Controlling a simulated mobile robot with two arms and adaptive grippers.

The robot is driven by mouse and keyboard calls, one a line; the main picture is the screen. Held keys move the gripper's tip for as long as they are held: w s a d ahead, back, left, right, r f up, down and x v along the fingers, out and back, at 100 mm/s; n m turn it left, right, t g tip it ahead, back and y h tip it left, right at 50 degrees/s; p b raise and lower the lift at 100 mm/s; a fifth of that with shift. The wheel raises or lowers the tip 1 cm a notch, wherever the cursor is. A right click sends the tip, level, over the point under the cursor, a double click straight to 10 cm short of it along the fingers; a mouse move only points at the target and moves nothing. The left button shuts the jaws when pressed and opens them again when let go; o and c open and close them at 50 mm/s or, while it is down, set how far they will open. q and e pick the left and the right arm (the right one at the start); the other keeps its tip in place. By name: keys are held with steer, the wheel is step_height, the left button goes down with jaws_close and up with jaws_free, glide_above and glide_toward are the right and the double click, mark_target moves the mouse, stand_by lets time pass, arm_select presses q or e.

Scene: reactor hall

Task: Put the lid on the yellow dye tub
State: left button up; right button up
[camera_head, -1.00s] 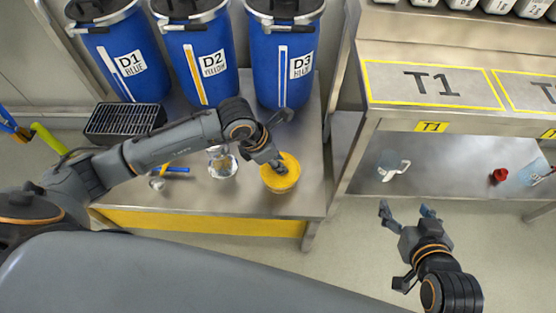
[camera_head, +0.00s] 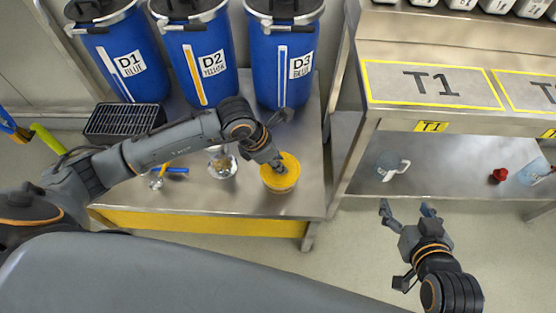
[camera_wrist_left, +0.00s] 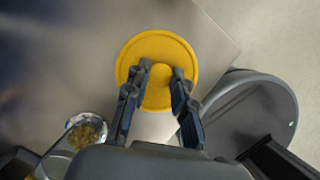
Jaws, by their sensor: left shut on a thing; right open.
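A yellow lid (camera_head: 289,177) covers the top of the dye tub (camera_head: 280,189) near the right end of the steel bench. In the left wrist view the round lid (camera_wrist_left: 157,47) lies between and beneath the fingers of my left gripper (camera_wrist_left: 160,76). I cannot tell whether the lid is pressed fully down. My right gripper (camera_head: 408,208) is open and empty in front of the shelf unit.
On the bench (camera_head: 230,200) stand a clear cup (camera_head: 224,167) with yellowish contents, a blue-handled tool (camera_head: 174,170) and a black grate (camera_head: 122,119). Blue drums (camera_head: 283,60) line the back. The T1 shelf unit (camera_head: 430,120) is at the right.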

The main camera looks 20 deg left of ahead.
steer(key=shift+w+a, duration=0.1)
stand_by(0.6)
steer(key=shift+w+r, duration=0.15)
steer(key=shift+r, duration=0.1)
arm_select(q)
steer(key=shift+f, duration=0.15)
steer(key=shift+c, duration=0.2)
arm_select(e)
steer(key=shift+w+a+r+t, duration=0.25)
steer(key=shift+w+r+t, duration=0.25)
steer(key=shift+r+t, duration=0.2)
stand_by(0.5)
arm_select(q)
steer(key=o, duration=0.9)
arm_select(e)
steer(key=shift+f, duration=0.1)
arm_select(q)
steer(key=o, duration=0.5)
